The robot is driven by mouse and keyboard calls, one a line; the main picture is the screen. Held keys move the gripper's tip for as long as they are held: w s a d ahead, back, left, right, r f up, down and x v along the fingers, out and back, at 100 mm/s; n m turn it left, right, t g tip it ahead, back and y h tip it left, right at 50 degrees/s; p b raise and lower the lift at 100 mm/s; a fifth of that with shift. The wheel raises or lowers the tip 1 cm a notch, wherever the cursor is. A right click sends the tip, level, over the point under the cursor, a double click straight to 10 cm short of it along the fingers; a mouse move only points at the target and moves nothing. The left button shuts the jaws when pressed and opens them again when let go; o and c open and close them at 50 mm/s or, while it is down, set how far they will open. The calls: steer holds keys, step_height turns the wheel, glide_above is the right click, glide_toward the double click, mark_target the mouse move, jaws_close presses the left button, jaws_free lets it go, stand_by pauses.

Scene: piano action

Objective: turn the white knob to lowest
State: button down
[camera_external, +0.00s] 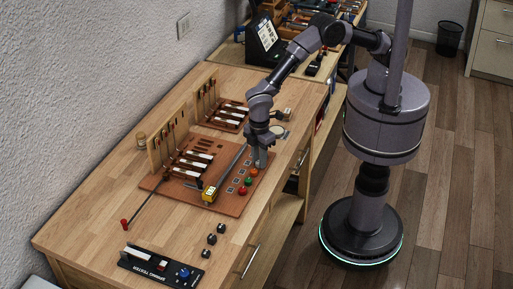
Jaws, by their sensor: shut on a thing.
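My gripper (261,162) points down over the right part of the reddish-brown board (228,203), at the far end of a short row of coloured knobs. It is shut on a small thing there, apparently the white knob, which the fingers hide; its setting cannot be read. An orange knob (254,172), a green knob (248,181) and a red knob (242,190) follow in the row, just in front of the gripper.
A yellow meter (209,194) stands left of the knobs. Piano action models (190,157) stand farther left and behind. A black spring tester (161,266) and several small black blocks (211,239) lie near the front. The table's front-left surface is mostly clear.

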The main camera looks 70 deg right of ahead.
steer(key=c, duration=1.5)
jaws_free()
step_height(320, 180, up, 18)
steer(key=p, duration=0.4)
steer(key=shift+f, duration=0.2)
